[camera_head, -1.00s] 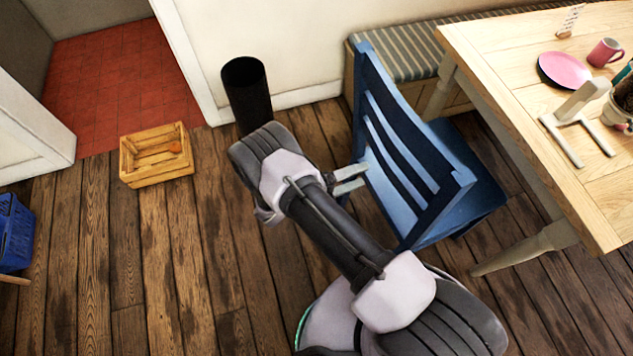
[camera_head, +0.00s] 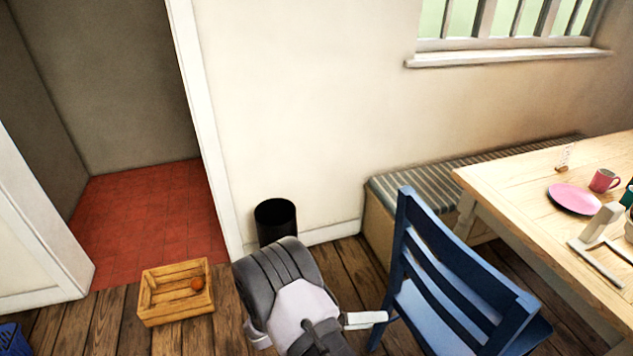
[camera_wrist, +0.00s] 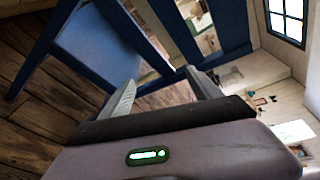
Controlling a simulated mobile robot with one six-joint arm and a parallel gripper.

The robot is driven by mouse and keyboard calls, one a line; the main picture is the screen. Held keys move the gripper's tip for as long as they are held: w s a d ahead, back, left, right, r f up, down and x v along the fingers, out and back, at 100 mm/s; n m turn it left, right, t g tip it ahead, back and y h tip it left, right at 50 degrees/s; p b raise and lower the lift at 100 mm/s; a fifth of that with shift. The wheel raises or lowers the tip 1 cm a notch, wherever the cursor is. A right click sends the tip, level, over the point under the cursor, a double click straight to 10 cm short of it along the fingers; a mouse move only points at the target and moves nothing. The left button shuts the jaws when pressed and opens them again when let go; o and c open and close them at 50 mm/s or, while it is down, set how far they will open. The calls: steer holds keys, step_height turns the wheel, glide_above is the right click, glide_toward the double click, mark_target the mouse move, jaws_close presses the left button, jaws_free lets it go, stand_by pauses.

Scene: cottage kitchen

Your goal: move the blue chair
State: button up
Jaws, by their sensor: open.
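The blue chair (camera_head: 452,283) stands upright on the floor at the lower right of the head view, beside the wooden table. Its slatted back faces my arm. My gripper (camera_head: 386,318) is at the left edge of the chair back, partly hidden behind my own arm. In the wrist view my gripper (camera_wrist: 160,84) has its two fingers apart, with the chair's back rails (camera_wrist: 205,62) close in front of the tips. The chair seat (camera_wrist: 98,42) shows at the upper left. I cannot tell whether the fingers touch the chair or straddle a rail.
The wooden table (camera_head: 520,200) holds a pink plate (camera_head: 575,197) and a mug (camera_head: 604,181). A striped bench (camera_head: 440,180) lines the wall. A black bin (camera_head: 275,218) and a wooden crate (camera_head: 176,292) stand left of the chair. A red-tiled doorway (camera_head: 150,215) lies beyond.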

steer(key=s+d+r+m+g+y, duration=0.15)
steer(key=s+r+m+y, duration=0.35)
steer(key=r+m, duration=0.5)
steer(key=s+d+r+m+g+y, duration=0.1)
steer(key=s+r+m+g+y, duration=0.3)
steer(key=r+m, duration=0.6)
steer(key=s+a+r+m+t+y, duration=0.5)
steer(key=s+r+m+t+y, duration=0.3)
steer(key=m, duration=1)
steer(key=shift+s+r+t+y, duration=0.35)
steer(key=shift+r+y, duration=0.05)
steer(key=shift+r, duration=0.55)
